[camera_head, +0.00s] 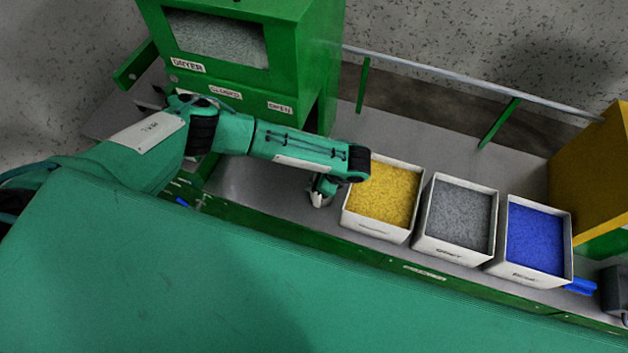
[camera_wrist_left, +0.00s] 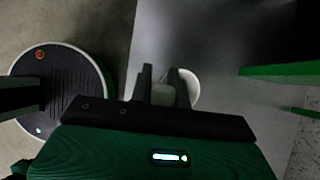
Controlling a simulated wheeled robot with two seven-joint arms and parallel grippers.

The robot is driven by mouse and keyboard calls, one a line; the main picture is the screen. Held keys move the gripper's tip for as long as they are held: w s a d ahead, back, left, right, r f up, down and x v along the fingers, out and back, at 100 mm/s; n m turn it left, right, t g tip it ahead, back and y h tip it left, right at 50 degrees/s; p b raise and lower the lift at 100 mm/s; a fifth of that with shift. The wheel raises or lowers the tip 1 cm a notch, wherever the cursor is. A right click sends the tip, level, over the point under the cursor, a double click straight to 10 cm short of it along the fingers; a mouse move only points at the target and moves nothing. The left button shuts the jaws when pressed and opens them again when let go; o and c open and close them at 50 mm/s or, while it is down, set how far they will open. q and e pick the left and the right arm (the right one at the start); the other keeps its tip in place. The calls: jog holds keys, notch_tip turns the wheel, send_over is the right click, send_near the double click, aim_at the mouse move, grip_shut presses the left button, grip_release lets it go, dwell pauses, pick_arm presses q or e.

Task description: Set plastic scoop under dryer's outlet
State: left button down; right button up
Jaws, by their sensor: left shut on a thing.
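The green dryer (camera_head: 255,75) stands at the back left, with a window of grey granules and labels reading DRYER, CLOSED and OPEN. Its outlet is hidden behind my left arm. My left gripper (camera_head: 323,188) points down over the grey bench, just left of the yellow-filled bin and right of the dryer. It is shut on the white plastic scoop (camera_head: 317,200), of which only a little shows in the head view. In the left wrist view the scoop's round white bowl (camera_wrist_left: 191,86) lies just beyond the fingers (camera_wrist_left: 164,88), which close on its pale handle. My right gripper is not in view.
White bins of yellow (camera_head: 389,195), grey (camera_head: 459,217) and blue granules (camera_head: 536,239) stand in a row on the bench (camera_head: 262,188). A yellow box (camera_head: 590,180) is at the right. A rail (camera_head: 470,85) runs along the back.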

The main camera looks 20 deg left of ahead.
pick_arm(q)
jog(key=shift+f, duration=0.15)
jog(key=c, duration=1.5)
grip_release()
jog(key=shift+o, duration=0.9)
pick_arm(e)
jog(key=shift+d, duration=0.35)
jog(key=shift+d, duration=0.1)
pick_arm(q)
jog(key=b+v, duration=0.3)
jog(key=v, duration=0.9)
jog(key=shift+r, duration=0.25)
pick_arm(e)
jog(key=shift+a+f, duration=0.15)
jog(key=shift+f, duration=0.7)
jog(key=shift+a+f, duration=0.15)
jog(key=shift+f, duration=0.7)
pick_arm(q)
jog(key=shift+f, duration=0.1)
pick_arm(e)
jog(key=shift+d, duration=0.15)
